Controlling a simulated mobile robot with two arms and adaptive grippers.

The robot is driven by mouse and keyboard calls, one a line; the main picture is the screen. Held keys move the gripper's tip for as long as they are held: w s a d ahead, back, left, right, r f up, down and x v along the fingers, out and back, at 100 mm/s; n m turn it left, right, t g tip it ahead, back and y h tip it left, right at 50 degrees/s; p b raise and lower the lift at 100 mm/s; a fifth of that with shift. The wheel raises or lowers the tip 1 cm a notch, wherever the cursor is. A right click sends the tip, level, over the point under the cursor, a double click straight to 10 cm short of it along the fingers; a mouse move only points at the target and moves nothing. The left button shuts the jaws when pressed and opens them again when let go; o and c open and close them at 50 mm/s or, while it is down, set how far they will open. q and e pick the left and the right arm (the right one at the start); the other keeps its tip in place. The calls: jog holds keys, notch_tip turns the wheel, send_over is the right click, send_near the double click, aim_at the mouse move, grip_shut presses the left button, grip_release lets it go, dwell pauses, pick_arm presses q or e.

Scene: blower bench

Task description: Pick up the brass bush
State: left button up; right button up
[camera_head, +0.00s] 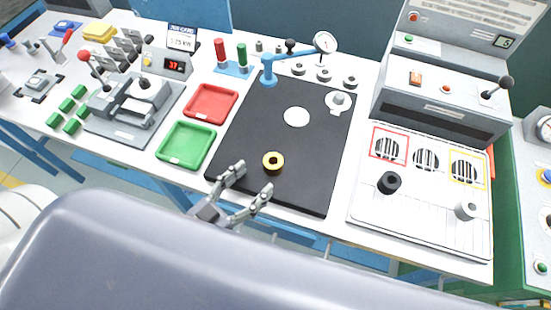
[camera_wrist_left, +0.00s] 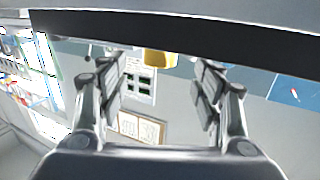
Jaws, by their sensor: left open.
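The brass bush (camera_head: 273,162) is a short gold ring with a dark bore. It stands on the black mat (camera_head: 300,85), near the mat's front edge. In the left wrist view a yellow piece of the bush (camera_wrist_left: 159,63) shows at the top, beyond the fingers and centred between them. My left gripper (camera_head: 252,180) is open and empty at the front edge of the mat. Its two fingers point toward the bush, one to each side, and the bush lies just ahead of the tips. My right gripper is not in view.
A white disc (camera_head: 296,117) lies behind the bush on the mat. A dial gauge on a blue stand (camera_head: 268,72) is at the back. Red (camera_head: 211,103) and green (camera_head: 186,146) trays lie to the left. A white panel (camera_head: 420,215) with black and white knobs is to the right.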

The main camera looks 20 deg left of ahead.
aim_at(267, 167)
pick_arm(q)
jog(key=shift+x, duration=1.1)
jog(key=shift+w+d, duration=0.1)
jog(key=shift+w, duration=0.1)
jog(key=shift+w+d, duration=0.1)
jog(key=shift+w, duration=0.1)
jog(key=x, duration=0.1)
jog(key=p+x, duration=0.1)
jog(key=x, duration=0.2)
jog(key=shift+w+r, duration=0.1)
jog(key=shift+r, duration=0.15)
jog(key=shift+w+d, duration=0.2)
jog(key=shift+w, duration=0.05)
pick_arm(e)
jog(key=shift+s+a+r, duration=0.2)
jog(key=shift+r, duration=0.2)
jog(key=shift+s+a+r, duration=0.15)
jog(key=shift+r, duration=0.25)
pick_arm(q)
jog(key=c, duration=1.3)
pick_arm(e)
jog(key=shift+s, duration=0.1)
